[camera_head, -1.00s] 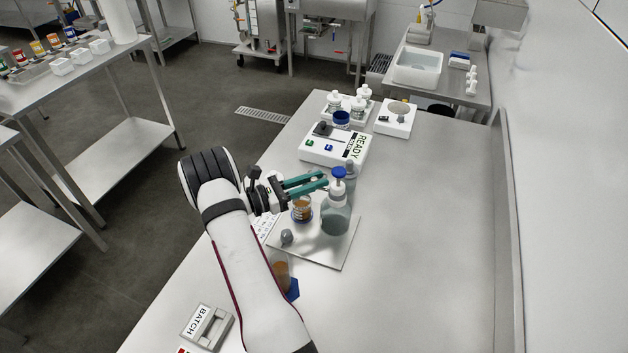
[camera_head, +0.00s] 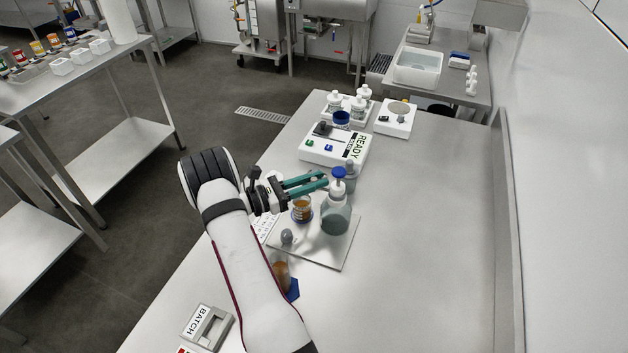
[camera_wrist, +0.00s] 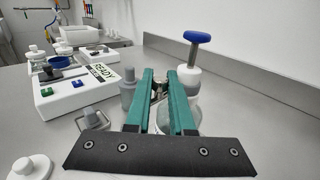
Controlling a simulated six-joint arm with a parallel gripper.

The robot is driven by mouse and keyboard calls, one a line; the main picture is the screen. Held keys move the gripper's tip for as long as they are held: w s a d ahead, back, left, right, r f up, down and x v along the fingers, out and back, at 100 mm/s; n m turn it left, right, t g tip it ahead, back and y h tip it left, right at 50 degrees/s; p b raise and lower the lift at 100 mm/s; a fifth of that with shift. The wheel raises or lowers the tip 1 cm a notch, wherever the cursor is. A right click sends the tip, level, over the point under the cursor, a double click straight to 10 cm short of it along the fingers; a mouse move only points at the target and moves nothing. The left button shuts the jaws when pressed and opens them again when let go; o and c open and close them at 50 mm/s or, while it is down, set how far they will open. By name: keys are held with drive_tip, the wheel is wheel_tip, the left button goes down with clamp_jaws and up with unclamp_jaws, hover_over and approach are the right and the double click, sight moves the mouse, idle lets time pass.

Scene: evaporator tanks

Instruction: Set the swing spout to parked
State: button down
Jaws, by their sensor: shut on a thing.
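A dispenser bottle (camera_head: 335,218) of grey-green clear glass stands upright on a square metal plate (camera_head: 345,256). It has a white collar and a blue-topped plunger (camera_head: 338,173). In the wrist view the bottle is partly behind my right finger, with its blue knob (camera_wrist: 197,37) above. My gripper (camera_head: 324,179) reaches in from the left at collar height. Its two teal fingers are closed on a small metallic part (camera_wrist: 159,87), which appears to be the swing spout. The fingers hide most of the spout, so I cannot tell its exact angle.
A small amber-filled jar (camera_head: 302,209) stands on the plate, left of the bottle. A grey bottle (camera_head: 350,172) is behind. A white READY unit (camera_head: 334,147) lies farther back. A BATCH holder (camera_head: 208,325) is near the front. The table's right side is clear.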

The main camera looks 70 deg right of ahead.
idle(0.4)
drive_tip(key=shift+a+n+t+h, duration=0.35)
drive_tip(key=shift+n+t+h, duration=0.35)
drive_tip(key=shift+t, duration=0.1)
drive_tip(key=c, duration=1.1)
unclamp_jaws()
drive_tip(key=shift+o, duration=0.2)
drive_tip(key=v, duration=1.5)
drive_tip(key=shift+w+a, duration=0.2)
drive_tip(key=shift+a, duration=0.15)
